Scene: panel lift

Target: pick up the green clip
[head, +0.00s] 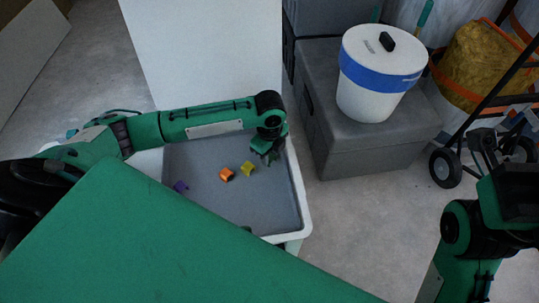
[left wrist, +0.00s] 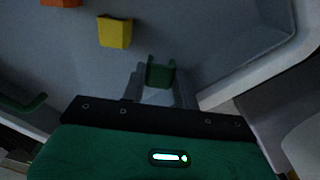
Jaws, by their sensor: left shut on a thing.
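The green clip (left wrist: 160,75) shows in the left wrist view between the fingertips of my left gripper (left wrist: 158,88). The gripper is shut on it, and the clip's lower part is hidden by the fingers. In the head view my left gripper (head: 268,157) points down into the right part of the grey tray (head: 270,208), and the clip cannot be told apart from it. Whether the clip touches the tray floor cannot be told. At the right edge of the head view is part of my right arm; its gripper (head: 484,148) is dark and unclear.
A yellow clip (head: 247,168), an orange clip (head: 226,174) and a purple clip (head: 180,186) lie left of my left gripper. The tray has a raised white rim (head: 300,190). A grey case (head: 340,150) bearing a white bucket (head: 365,95) stands right of the tray.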

